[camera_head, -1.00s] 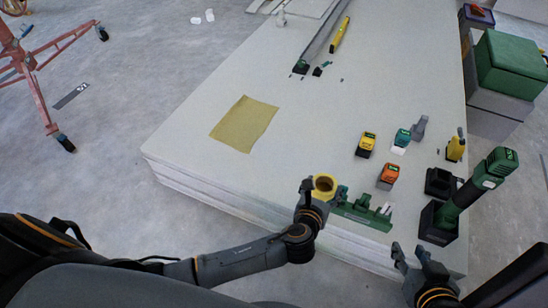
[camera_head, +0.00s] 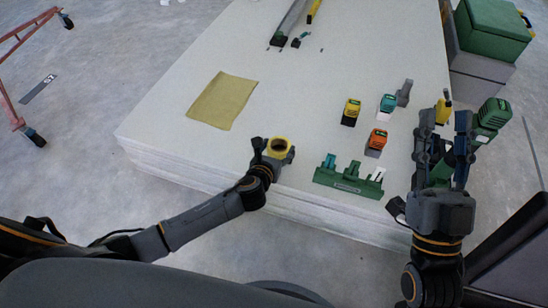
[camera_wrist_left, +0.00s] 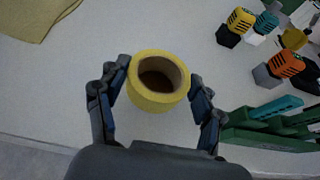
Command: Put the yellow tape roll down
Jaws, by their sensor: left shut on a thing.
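The yellow tape roll (camera_head: 281,144) is in my left gripper (camera_head: 275,151), above the front edge of the pale panel stack (camera_head: 330,60). In the left wrist view the roll (camera_wrist_left: 158,80) sits between both fingers, its round hole facing the camera. I cannot tell whether its underside touches the panel.
A tan sheet (camera_head: 222,100) lies on the panel, left of centre. A green rack (camera_head: 348,182) stands right of the roll. Yellow (camera_head: 351,110), teal (camera_head: 387,103) and orange (camera_head: 377,140) blocks stand behind it. Bare panel lies between sheet and blocks.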

